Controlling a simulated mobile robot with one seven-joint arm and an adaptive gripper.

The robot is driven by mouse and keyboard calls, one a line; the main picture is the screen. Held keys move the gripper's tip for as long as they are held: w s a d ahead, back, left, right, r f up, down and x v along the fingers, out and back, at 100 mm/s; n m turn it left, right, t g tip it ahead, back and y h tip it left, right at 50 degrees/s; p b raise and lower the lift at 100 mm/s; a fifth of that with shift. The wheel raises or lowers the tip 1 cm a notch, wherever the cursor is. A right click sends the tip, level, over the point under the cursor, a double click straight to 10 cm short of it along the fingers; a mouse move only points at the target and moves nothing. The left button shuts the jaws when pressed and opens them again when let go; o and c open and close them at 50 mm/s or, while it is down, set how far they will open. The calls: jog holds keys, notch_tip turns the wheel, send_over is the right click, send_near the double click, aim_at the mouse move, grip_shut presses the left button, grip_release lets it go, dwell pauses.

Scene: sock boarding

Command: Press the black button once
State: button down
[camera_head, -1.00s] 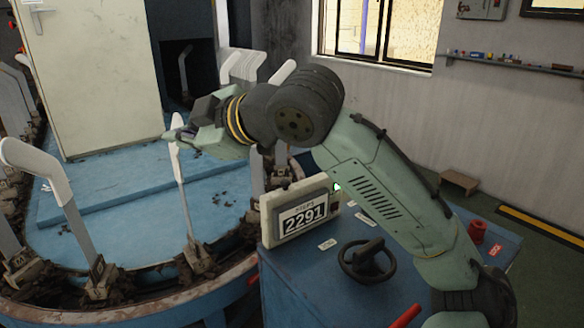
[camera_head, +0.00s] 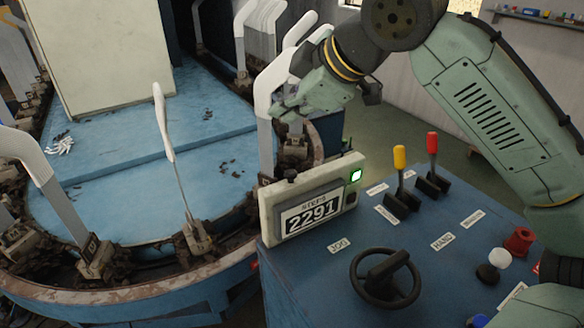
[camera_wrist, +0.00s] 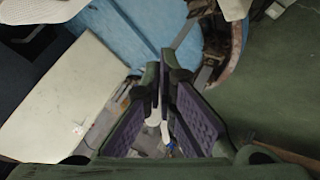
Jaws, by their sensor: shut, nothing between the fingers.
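The counter box (camera_head: 265,222) stands on the blue console, and its display reads 2291. I cannot tell which of the two dark ones the task names. My gripper (camera_head: 283,109) is shut and empty, above and behind the box, apart from it, close to a white leg-shaped form. In the wrist view the fingers (camera_wrist: 163,68) come together; no black button shows there.
The console (camera_head: 400,265) carries a black handwheel (camera_head: 385,279), a yellow lever (camera_head: 399,158), a red lever (camera_head: 432,143), a white knob (camera_head: 499,258) and a red button (camera_head: 519,240). White leg-shaped forms (camera_head: 264,95) stand around the blue round platform (camera_head: 100,195).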

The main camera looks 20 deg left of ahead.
jog(key=shift+f, duration=0.15)
jog(key=b, duration=0.7)
send_over(288, 175)
notch_tip(288, 175, down, 7)
jog(key=shift+r, duration=0.1)
jog(key=shift+f+b, duration=0.35)
jog(key=shift+f, duration=0.5)
jog(key=shift+f, duration=0.45)
jog(key=shift+f+b, duration=0.45)
jog(key=shift+f, duration=0.2)
dwell(0.8)
dwell(0.3)
jog(key=shift+r+p, duration=1.1)
